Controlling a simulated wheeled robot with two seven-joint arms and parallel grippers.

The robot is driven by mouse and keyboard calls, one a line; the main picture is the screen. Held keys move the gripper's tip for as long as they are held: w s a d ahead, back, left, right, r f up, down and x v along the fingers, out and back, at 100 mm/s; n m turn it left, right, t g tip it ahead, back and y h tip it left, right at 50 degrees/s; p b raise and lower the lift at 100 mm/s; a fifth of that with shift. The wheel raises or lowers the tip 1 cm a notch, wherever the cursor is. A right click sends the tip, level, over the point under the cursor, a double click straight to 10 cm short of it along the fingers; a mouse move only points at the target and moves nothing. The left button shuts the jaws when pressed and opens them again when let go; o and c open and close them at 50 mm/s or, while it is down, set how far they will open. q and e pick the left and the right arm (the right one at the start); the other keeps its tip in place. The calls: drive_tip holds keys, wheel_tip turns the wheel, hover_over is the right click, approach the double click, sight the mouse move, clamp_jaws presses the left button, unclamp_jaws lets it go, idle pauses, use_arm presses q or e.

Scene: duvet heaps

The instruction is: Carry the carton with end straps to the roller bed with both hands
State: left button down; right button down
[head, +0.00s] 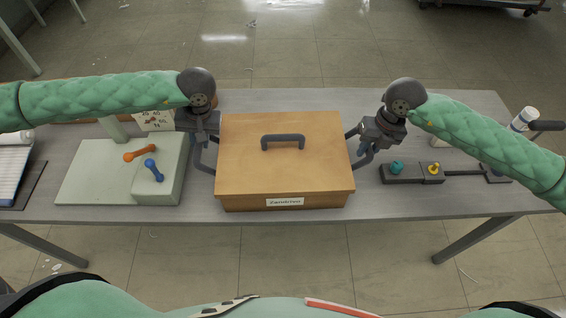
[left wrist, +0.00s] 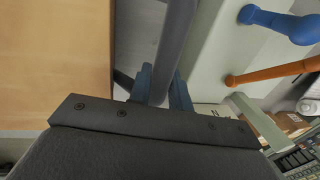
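The carton (head: 285,175) is a tan box with a dark handle on its lid and a white label on its front. It sits on the grey table, with a dark strap loop at each end. My left gripper (head: 206,140) is at its left end; in the left wrist view its blue fingers (left wrist: 162,92) lie against both sides of the dark strap (left wrist: 175,35), beside the carton's wall. My right gripper (head: 364,145) is at the right strap (head: 362,160); its fingers are too small and partly hidden to judge. I recognise no roller bed in view.
Left of the carton on the table (head: 270,98) is a pale panel (head: 100,170) with orange and blue levers. Right of it are a dark control box (head: 410,173) with two knobs and a white bottle (head: 523,118). A dark wheeled cart (head: 485,5) stands far right.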

use_arm(q)
drive_tip(key=shift+r, duration=0.15)
use_arm(e)
drive_tip(key=shift+r, duration=0.15)
